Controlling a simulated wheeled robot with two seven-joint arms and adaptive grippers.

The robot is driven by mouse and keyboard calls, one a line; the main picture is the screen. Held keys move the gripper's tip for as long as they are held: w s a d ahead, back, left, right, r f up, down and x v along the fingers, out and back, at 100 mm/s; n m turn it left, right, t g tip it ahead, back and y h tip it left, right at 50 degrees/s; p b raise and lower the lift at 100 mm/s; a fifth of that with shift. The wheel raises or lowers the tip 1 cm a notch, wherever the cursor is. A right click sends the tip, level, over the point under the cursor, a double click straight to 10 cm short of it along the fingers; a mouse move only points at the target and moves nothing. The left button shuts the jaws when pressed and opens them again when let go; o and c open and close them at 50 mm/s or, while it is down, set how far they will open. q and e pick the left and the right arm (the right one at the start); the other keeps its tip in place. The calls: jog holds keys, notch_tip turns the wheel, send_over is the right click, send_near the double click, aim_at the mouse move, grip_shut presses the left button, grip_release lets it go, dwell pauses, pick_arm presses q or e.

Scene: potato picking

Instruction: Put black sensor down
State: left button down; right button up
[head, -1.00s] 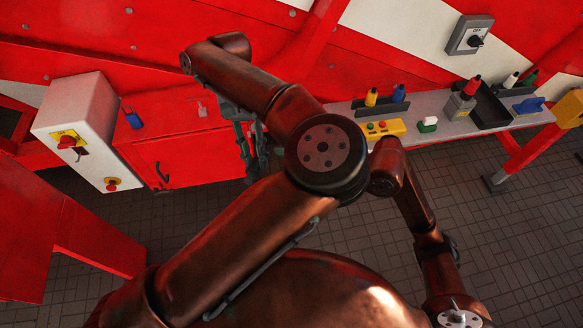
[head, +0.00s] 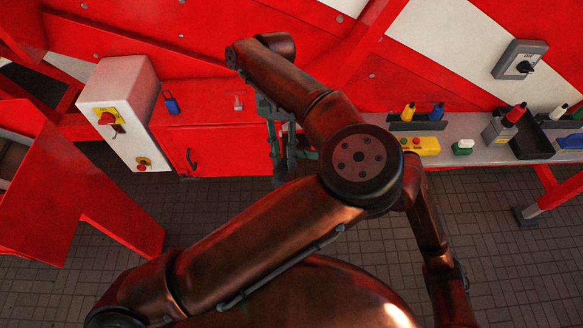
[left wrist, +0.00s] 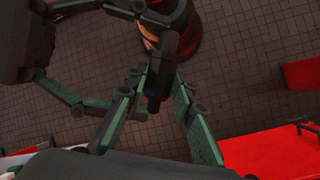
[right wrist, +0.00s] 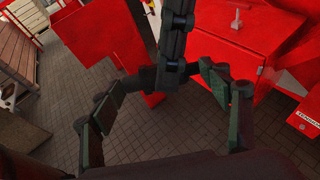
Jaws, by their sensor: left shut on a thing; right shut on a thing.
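The black sensor appears as a dark cylinder (right wrist: 146,79) between the fingers of my right gripper (right wrist: 160,82) in the right wrist view. It also shows, shadowed, between the fingers of my left gripper (left wrist: 155,76) in the left wrist view. Both grippers are shut on it, with the left gripper seen edge-on in the right wrist view. In the head view my left gripper (head: 280,140) hangs in front of the red cabinet. My right gripper is mostly hidden there behind my left arm. I cannot pick out the sensor in the head view.
The red cabinet (head: 215,145) has a blue padlock (head: 170,102) on top and a white control box (head: 120,115) at its left. A grey bench (head: 480,130) at right carries a yellow button box (head: 420,146), bottles and a black tray (head: 530,138). Tiled floor is open below.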

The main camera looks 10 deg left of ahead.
pick_arm(q)
jog(key=c, duration=2.7)
grip_release()
jog(key=shift+w+d+r, duration=0.1)
jog(key=shift+w+d, duration=0.05)
jog(key=shift+d, duration=0.05)
jog(key=shift+c, duration=0.2)
pick_arm(e)
jog(key=shift+s+a, duration=0.25)
jog(key=shift+s, duration=0.2)
jog(key=shift+c, duration=1.1)
pick_arm(q)
jog(key=o, duration=0.9)
pick_arm(e)
jog(key=c, duration=0.4)
pick_arm(q)
jog(key=o, duration=0.3)
pick_arm(e)
jog(key=shift+w+d, duration=0.1)
jog(key=shift+w, duration=0.05)
pick_arm(q)
jog(key=shift+a, duration=0.1)
